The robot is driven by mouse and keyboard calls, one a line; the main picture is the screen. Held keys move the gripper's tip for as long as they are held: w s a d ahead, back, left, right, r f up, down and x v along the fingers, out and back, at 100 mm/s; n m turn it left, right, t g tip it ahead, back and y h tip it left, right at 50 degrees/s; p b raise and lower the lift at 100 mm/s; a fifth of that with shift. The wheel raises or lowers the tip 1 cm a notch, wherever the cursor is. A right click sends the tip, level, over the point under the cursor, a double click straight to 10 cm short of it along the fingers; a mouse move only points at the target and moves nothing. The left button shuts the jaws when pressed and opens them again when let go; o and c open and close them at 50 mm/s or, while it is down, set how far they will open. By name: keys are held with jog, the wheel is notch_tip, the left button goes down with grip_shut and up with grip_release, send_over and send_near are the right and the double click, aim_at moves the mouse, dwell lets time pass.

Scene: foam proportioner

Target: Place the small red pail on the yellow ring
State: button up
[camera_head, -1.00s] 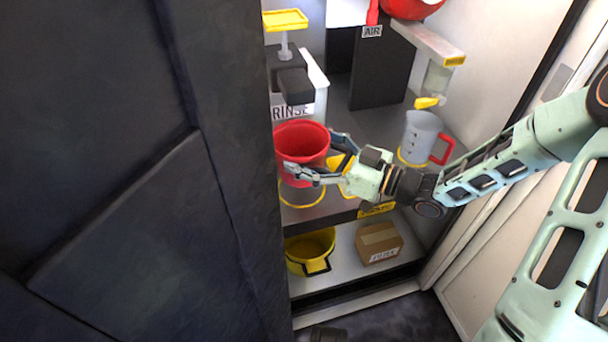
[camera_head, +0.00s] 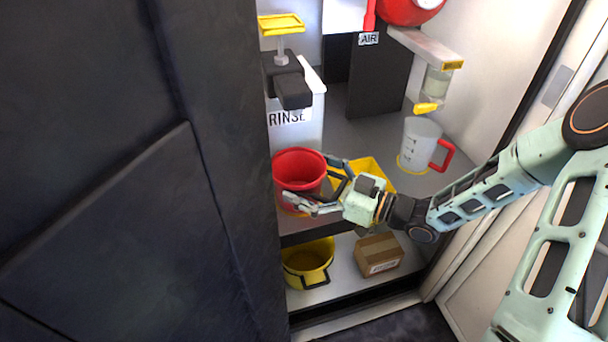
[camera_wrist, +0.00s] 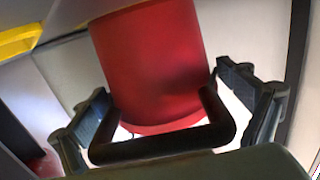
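The small red pail (camera_head: 298,166) stands upright at the left of the shelf's front, below the rinse unit. In the wrist view, the red pail (camera_wrist: 150,60) lies between the two spread fingers of my gripper (camera_wrist: 165,95). Its black handle (camera_wrist: 165,145) hangs between them. A narrow light gap shows beside the right finger; the left finger is very close to the pail.
A yellow tray (camera_head: 372,170) lies behind my gripper. A grey jug with a red handle (camera_head: 420,145) stands at right. Below are a yellow bucket (camera_head: 308,262) and a cardboard box (camera_head: 379,255). A dark panel (camera_head: 120,170) closes off the left side.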

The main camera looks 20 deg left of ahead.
aim_at(340, 189)
jog(key=shift+r, duration=0.1)
jog(key=shift+d+r, duration=0.1)
jog(key=shift+d, duration=0.1)
jog(key=p+v, duration=0.3)
jog(key=v, duration=0.8)
jog(key=shift+d, duration=0.25)
